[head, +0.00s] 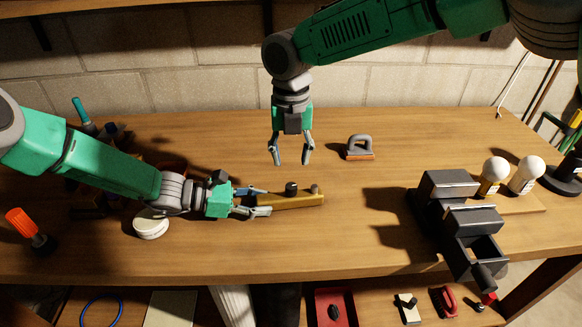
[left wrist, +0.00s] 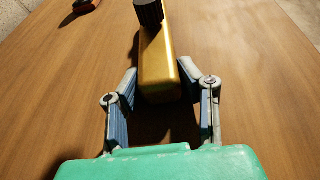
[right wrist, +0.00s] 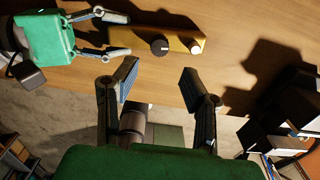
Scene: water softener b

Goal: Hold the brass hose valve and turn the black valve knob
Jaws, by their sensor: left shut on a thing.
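The brass hose valve (head: 300,202) is a long gold bar lying on the wooden table, seen also in the left wrist view (left wrist: 159,65) and the right wrist view (right wrist: 135,40). The black valve knob (head: 291,188) stands upright on its top; it also shows in the right wrist view (right wrist: 159,45). A smaller pale stub (right wrist: 197,46) sits near the bar's far end. My left gripper (head: 258,203) is shut on the bar's left end, one finger on each side. My right gripper (head: 291,160) is open and empty, pointing down above the table, apart from the knob.
A grey-handled tool with an orange base (head: 359,148) lies behind the valve. A dark vise (head: 450,205) and two light bulbs (head: 526,174) stand at the right. A white round container (head: 150,224) and an orange-handled tool (head: 22,222) are at the left.

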